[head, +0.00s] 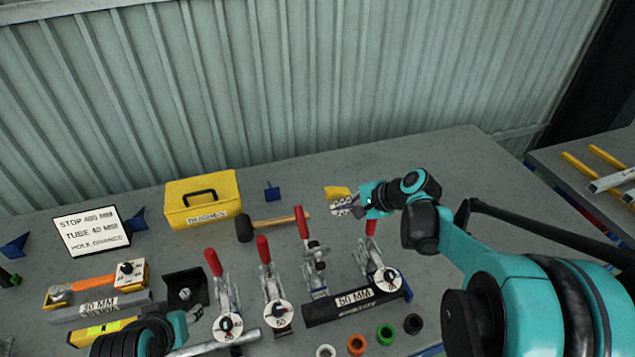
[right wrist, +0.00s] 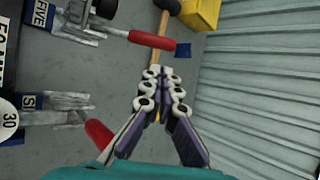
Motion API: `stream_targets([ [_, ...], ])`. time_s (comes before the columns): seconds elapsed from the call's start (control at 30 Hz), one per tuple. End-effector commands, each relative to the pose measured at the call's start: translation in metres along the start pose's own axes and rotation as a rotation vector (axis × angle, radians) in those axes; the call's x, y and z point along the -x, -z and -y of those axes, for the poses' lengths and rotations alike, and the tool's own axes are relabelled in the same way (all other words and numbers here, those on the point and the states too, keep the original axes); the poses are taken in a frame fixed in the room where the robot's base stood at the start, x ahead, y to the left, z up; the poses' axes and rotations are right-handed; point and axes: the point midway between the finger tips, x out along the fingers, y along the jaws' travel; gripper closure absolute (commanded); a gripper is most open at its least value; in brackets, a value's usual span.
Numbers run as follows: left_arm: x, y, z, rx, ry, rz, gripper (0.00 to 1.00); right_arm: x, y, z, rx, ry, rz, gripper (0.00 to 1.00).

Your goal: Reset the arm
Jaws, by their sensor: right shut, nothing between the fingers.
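My right arm (head: 455,235) reaches in from the right over the grey table. Its gripper (head: 340,207) is above the table near the toggle clamps, its fingers pointing left. In the right wrist view the gripper's fingers (right wrist: 160,92) are together and empty. A red clamp handle (head: 371,228) stands just below the gripper; another red handle (right wrist: 152,40) shows close by in the right wrist view. My left arm (head: 140,338) shows only in part at the bottom left; its fingertips are not visible.
Several toggle clamps (head: 272,290) with red handles stand on the table (head: 440,160). A hammer (head: 275,224), a yellow toolbox (head: 203,200) and a sign (head: 91,230) lie behind them. Coloured rings (head: 385,334) sit at the front edge. The table's back right is clear.

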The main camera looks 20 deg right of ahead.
Motion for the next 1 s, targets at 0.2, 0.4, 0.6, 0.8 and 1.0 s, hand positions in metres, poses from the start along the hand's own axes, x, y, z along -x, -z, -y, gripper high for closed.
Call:
stream_targets([
  [0.2,-0.001,0.000,0.000,0.000,0.000,0.000,0.55,0.002,-0.004,-0.002,0.022,-0.007,-0.007,1.00],
  [0.4,-0.005,-0.004,0.000,0.000,0.000,0.000,0.55,0.013,-0.040,-0.031,0.287,-0.090,-0.086,1.00],
  [0.6,-0.011,-0.008,0.000,0.000,0.000,0.000,0.55,0.037,-0.078,-0.087,0.765,-0.233,-0.200,1.00],
  [0.8,-0.016,-0.011,0.000,0.000,0.000,0.000,0.55,0.059,-0.093,-0.136,1.208,-0.360,-0.282,1.00],
  [1.0,-0.018,-0.013,0.000,0.000,0.000,0.000,0.55,0.068,-0.095,-0.157,1.451,-0.431,-0.323,1.00],
])
